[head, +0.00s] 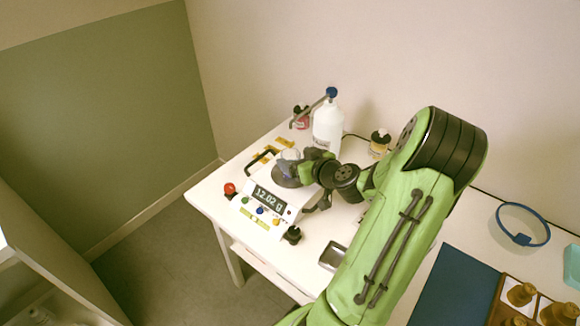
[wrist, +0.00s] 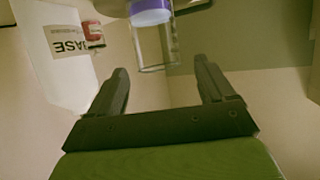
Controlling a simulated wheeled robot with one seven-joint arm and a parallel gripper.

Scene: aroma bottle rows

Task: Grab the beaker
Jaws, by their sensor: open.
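The beaker (wrist: 155,48) is clear glass with purple at one end, and shows at the top middle of the wrist view, which appears upside down. In the head view the beaker (head: 290,155) stands on the pan of a white scale (head: 262,206) reading 12.02 g, partly hidden by my gripper (head: 303,168). My gripper (wrist: 161,66) is open and empty, one finger to each side of the beaker in the wrist view. Gaps show on both sides. I cannot tell whether the beaker is between the fingertips or just beyond them.
A white bottle (head: 327,127) with a blue cap, labelled BASE in the wrist view (wrist: 65,50), stands behind the scale. A small pink bottle (head: 301,119) and an amber one (head: 379,145) are nearby. A red-topped item (head: 230,190) and a black-topped one (head: 293,235) flank the scale.

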